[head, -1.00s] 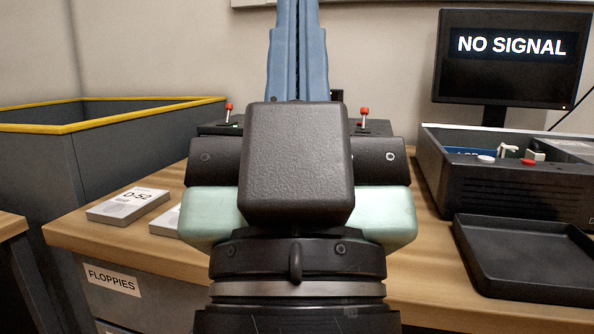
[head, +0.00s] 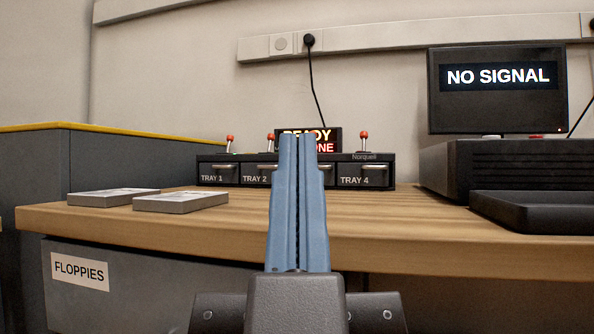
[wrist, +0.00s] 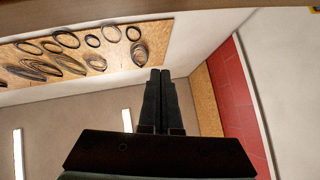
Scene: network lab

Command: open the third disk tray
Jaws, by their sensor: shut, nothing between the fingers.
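The disk unit (head: 210,158) is a low black box at the back of the desk, with labelled trays along its front. Tray 1 (head: 218,175), tray 2 (head: 256,175) and tray 4 (head: 362,176) show, and all look shut. The third tray is hidden behind my fingers. Red-tipped levers stand on top above tray 1 (head: 230,143), tray 2 (head: 270,142) and tray 4 (head: 364,140). My gripper (head: 298,140) is shut and empty, its blue fingers pointing up in front of the unit. In the wrist view the shut fingers (wrist: 160,80) point at the upper wall and ceiling.
A sign (head: 320,140) reading READY stands behind the unit, partly covered. A black tray (head: 535,212), a dark case (head: 500,165) and a NO SIGNAL monitor (head: 497,110) are at right. The desk's middle is clear.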

